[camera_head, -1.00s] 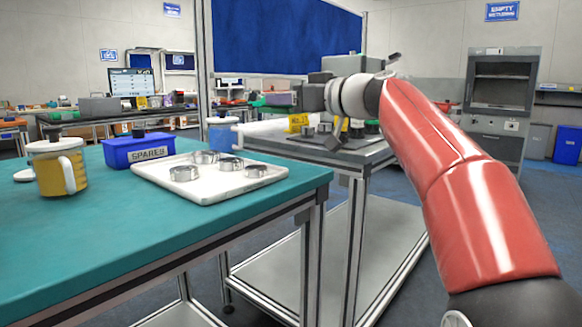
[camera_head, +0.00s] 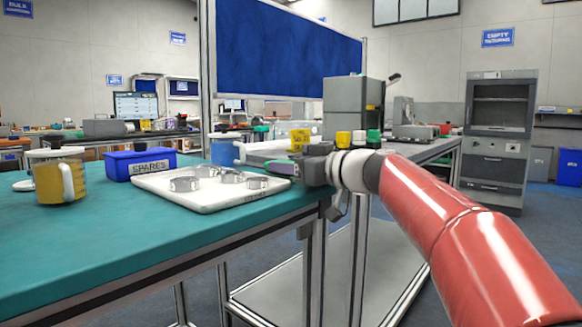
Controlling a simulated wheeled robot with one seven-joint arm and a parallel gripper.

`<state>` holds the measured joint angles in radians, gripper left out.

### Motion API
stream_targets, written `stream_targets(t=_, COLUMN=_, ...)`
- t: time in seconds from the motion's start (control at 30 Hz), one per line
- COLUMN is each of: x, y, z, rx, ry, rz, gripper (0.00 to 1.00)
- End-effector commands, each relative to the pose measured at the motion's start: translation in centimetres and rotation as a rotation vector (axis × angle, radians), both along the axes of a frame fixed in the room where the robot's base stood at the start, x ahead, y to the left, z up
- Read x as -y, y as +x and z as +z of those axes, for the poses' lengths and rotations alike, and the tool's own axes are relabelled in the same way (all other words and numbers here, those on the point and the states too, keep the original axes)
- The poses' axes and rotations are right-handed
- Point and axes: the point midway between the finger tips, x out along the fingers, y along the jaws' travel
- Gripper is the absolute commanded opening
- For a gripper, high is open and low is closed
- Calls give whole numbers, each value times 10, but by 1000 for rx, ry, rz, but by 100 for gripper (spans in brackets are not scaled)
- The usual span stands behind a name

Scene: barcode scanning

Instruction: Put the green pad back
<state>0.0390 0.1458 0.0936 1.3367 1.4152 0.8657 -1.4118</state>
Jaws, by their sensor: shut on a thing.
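My gripper (camera_head: 290,169) is at the right end of the teal table (camera_head: 110,232), pointing left, by the right edge of the white tray (camera_head: 206,204). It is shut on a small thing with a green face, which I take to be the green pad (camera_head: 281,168). Only a sliver of it shows between the fingers. It looks level with or a little above the tray's rim; whether it touches the tray cannot be told. Several grey metal rings (camera_head: 230,177) lie in the tray.
Yellow, white and green caps (camera_head: 374,136) stand on the grey bench behind my arm. The table's front left is bare.

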Motion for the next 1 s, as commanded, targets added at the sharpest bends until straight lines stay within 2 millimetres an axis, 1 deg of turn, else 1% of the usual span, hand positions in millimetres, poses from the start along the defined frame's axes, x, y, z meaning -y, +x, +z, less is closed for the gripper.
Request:
stream_targets(t=0.17, x=0, y=0, z=-5, rx=0, ry=0, rz=0, gripper=28)
stream_targets(t=0.2, x=0, y=0, z=-3, rx=0, ry=0, rz=0, gripper=56)
stream_targets(t=0.33, x=0, y=0, z=-3, rx=0, ry=0, rz=0, gripper=72)
stream_targets(t=0.6, x=0, y=0, z=-2, rx=0, ry=0, rz=0, gripper=72)
stream_targets(t=0.73, x=0, y=0, z=3, rx=-1, ry=1, rz=0, gripper=72)
stream_targets(t=0.8, x=10, y=-7, z=0, rx=1, ry=-1, rz=-3, gripper=72)
stream_targets(t=1.0, x=45, y=-34, z=2, rx=2, ry=0, rz=-5, gripper=72)
